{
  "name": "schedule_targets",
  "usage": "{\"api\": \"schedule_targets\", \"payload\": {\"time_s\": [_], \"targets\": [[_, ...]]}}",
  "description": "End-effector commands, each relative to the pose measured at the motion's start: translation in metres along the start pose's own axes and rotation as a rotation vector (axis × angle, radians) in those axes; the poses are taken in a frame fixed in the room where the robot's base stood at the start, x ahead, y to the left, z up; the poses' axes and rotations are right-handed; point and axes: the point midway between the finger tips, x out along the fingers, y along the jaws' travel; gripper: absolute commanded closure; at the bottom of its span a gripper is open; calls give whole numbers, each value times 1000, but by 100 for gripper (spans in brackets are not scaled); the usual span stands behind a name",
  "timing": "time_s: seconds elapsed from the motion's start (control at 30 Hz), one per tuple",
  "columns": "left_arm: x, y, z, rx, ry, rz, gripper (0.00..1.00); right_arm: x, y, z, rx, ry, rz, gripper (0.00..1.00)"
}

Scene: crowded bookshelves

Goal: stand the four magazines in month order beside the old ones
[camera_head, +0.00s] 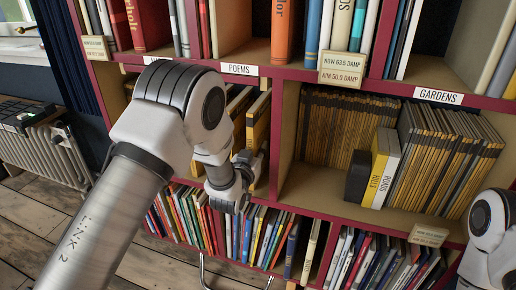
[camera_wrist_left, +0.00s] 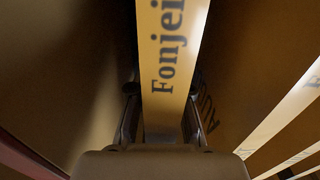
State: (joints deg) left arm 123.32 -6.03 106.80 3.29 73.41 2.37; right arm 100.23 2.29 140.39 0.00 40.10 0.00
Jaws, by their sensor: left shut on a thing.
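My left gripper (camera_head: 246,166) is inside the cubby left of the GARDENS one, partly hidden by my own wrist. In the left wrist view it (camera_wrist_left: 160,110) is shut on a volume with a yellow-cream spine lettered "Fonjei" (camera_wrist_left: 172,50), standing between the two fingers. Yellow-spined volumes (camera_head: 258,125) show around the gripper in the head view. Thin magazines with brown and yellow spines stand in the GARDENS cubby, a row at the back (camera_head: 330,125) and a leaning group at the right (camera_head: 450,150). I cannot tell months on any spine. My right gripper is out of view.
A yellow-and-white book pair lettered HILLS and ROADS (camera_head: 381,170) stands in the GARDENS cubby, with a dark block (camera_head: 357,177) at its left. Bare shelf board (camera_head: 310,185) lies left of the block. An upright red divider (camera_head: 273,145) separates the two cubbies. Full rows of books stand below.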

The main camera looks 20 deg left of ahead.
Motion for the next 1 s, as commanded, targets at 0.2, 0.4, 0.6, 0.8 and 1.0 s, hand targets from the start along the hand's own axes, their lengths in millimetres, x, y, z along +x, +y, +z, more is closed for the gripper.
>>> {"api": "schedule_targets", "payload": {"time_s": [0.2,0.4,0.6,0.8,1.0], "targets": [[0,0,-2,0,4,0,100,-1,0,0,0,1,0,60],[0,0,2,0,4,0,100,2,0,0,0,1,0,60],[0,0,2,0,4,0,100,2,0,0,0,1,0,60],[0,0,3,0,3,0,52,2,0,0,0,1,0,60],[0,0,3,0,2,0,52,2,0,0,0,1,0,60]]}}
